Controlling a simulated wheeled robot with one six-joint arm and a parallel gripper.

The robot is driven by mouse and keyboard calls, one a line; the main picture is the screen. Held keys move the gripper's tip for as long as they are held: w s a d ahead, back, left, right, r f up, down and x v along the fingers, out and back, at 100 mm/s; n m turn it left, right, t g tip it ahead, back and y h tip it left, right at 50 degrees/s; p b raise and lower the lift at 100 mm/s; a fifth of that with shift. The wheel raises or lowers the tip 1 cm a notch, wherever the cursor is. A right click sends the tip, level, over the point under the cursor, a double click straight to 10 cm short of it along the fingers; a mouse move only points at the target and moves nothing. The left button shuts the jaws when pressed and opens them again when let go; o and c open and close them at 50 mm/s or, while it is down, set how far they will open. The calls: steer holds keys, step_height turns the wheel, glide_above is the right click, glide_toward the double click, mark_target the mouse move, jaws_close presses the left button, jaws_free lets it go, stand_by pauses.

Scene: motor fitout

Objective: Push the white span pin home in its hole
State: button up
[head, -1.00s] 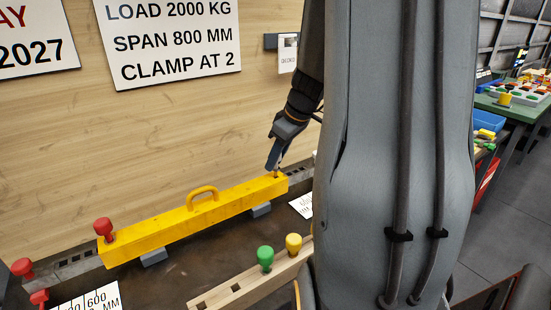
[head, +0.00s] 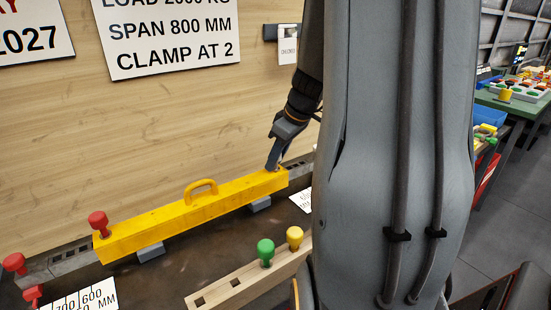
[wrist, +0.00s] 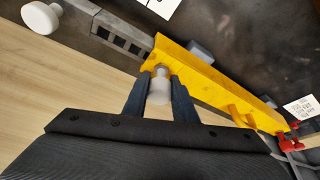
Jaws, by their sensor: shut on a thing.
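The yellow beam (head: 195,212) lies on grey blocks on the dark bench, with a handle in its middle. My gripper (head: 271,167) is at the top of the beam's right end, pointing down. In the wrist view my gripper (wrist: 160,82) is shut on the white span pin (wrist: 159,90), with a finger on each side of its head. The pin is at the end of the yellow beam (wrist: 200,80). Its lower part and the hole are hidden, so its depth cannot be told. A red pin (head: 98,223) stands in the beam's left end.
A wooden rack (head: 230,293) in front holds a green pin (head: 265,252) and a yellow pin (head: 295,237). More red knobs (head: 14,263) are at far left. A white knob (wrist: 41,16) shows in the wrist view. The wooden wall (head: 150,140) stands close behind the beam.

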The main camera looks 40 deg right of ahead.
steer(key=shift+f, duration=0.15)
steer(key=o, duration=1.1)
steer(key=shift+o, duration=0.2)
steer(key=v, duration=0.6)
steer(key=shift+r+b, duration=0.25)
steer(key=shift+b, duration=0.1)
steer(key=shift+s+d+r, duration=0.15)
steer(key=shift+s+r, duration=0.25)
steer(key=shift+r, duration=0.25)
